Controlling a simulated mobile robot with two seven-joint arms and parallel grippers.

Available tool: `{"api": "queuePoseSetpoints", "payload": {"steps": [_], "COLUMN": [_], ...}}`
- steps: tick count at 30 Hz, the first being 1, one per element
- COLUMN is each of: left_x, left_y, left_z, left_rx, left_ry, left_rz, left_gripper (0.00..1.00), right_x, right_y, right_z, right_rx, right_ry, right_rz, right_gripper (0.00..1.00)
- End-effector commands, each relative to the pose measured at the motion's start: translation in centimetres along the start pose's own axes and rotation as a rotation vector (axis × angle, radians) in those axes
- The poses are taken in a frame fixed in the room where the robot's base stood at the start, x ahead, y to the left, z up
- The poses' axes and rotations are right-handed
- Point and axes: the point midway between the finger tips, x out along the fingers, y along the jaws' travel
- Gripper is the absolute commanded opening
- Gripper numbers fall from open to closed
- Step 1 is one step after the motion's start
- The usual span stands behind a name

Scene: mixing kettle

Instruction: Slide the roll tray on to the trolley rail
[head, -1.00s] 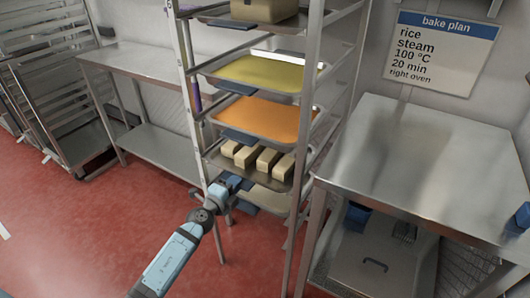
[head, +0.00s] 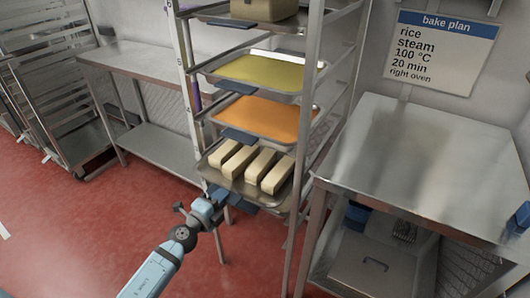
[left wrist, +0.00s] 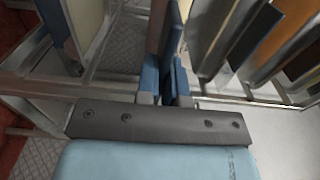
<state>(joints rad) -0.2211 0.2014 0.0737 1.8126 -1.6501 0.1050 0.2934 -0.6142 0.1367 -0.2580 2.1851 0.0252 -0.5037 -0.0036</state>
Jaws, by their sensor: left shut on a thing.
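The roll tray (head: 268,201), a metal tray with several long cream rolls (head: 262,168), is in the trolley (head: 307,130) below the orange tray, in the head view. Its near edge, with dark blue tabs (head: 243,205), juts out toward me at the trolley's front. My left gripper (head: 217,196) is at the tray's near left corner, shut on a blue tab of it. In the left wrist view the gripper fingers (left wrist: 165,88) close around a blue plate (left wrist: 173,35). The rails under the tray are mostly hidden. My right gripper is not in view.
Above are an orange tray (head: 265,118), a yellow-green tray (head: 258,73) and a top tray with a box (head: 263,8). A steel table (head: 420,165) stands close on the right, another (head: 145,62) on the left. Red floor (head: 80,240) is clear at front left.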

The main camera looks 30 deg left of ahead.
Motion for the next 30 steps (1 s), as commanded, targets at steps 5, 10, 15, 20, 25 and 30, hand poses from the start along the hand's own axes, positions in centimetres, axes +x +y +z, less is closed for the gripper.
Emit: {"api": "queuePoseSetpoints", "payload": {"steps": [5,10,15,20,25,30], "left_x": [-0.30,-0.28,-0.27,-0.34,-0.30,-0.30], "left_y": [-0.02,-0.02,-0.02,0.28,0.17,0.09], "left_z": [0.01,0.02,0.03,-0.01,0.00,0.01], "left_rx": [-0.001,-0.001,0.000,-0.001,0.000,0.000], "left_ry": [0.000,-0.001,-0.001,0.000,0.000,0.000], "left_rz": [0.000,0.000,0.000,0.005,0.003,0.002], "left_gripper": [0.00,0.13,0.38,0.43,0.64,0.64], "right_x": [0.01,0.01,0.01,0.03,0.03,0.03], "right_y": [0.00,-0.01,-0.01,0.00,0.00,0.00], "right_z": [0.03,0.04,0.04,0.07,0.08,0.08], "right_rx": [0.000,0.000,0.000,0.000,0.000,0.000], "right_ry": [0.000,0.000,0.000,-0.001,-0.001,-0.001], "right_rz": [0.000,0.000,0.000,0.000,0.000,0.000], "right_gripper": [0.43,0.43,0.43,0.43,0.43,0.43]}}
